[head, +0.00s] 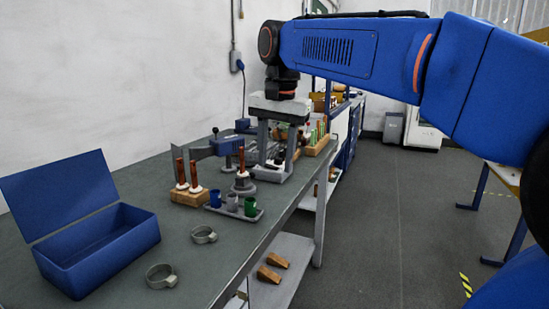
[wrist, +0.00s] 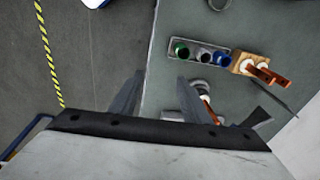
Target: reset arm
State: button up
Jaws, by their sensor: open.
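My blue arm reaches across the top of the head view, and my gripper (head: 273,168) hangs down from it over the right-hand part of the workbench (head: 190,275). In the wrist view the two fingers of my gripper (wrist: 161,98) stand wide apart, with nothing between them but the bench edge and floor. The gripper is open and empty. From these views I cannot tell its exact height above the bench.
An open blue box (head: 100,250) stands at the left of the bench. Two metal rings (head: 162,276) lie near it. A tray of small cups (head: 233,209) and a wooden block with copper-coloured rods (head: 189,196) stand left of the gripper. Floor (head: 375,230) right of the bench is clear.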

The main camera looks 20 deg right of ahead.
dwell(0.3)
jog(key=s+d+f+n+t, duration=0.1)
jog(key=s+f+n, duration=0.3)
jog(key=s+f, duration=0.6)
jog(key=s+d+f+n+t, duration=0.2)
jog(key=s+f+n, duration=0.2)
jog(key=s+f, duration=0.6)
notch_tip(320, 180, down, 7)
jog(key=shift+d+r+n, duration=0.1)
jog(key=shift+d+n, duration=0.2)
jog(key=shift+d, duration=0.1)
